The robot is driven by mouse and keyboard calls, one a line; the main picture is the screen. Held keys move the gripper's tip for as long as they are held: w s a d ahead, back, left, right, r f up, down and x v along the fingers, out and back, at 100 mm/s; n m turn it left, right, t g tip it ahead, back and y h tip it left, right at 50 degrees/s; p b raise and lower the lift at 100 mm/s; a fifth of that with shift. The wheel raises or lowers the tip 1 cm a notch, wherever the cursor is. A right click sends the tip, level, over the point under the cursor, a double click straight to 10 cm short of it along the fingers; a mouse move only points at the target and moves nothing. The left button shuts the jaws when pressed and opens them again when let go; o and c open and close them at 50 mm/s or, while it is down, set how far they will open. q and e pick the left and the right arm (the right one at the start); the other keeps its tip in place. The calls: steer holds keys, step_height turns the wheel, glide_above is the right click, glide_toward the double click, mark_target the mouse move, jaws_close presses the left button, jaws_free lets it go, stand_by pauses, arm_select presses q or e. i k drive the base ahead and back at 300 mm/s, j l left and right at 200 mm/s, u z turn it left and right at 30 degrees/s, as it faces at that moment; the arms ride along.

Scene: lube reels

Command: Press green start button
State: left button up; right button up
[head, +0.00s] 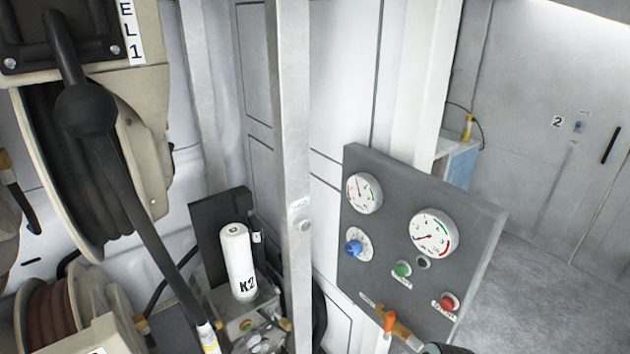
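The green button (402,269) sits on a dark grey control panel (478,222) right of the picture's middle. It is a small round button below and left of the right gauge, with a small label under it that is too small to read. A red button (448,302) is lower right on the same panel. Neither of my grippers shows in the head view, and nothing covers the green button.
The panel carries two round gauges (433,233), a blue knob (353,248) and an orange-handled valve (389,320) below. A grey post (291,150) stands left of it. A white K2 cylinder (238,262) and hose reels (70,170) are farther left.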

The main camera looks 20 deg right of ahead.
mark_target(400, 270)
steer(key=z, duration=1.25)
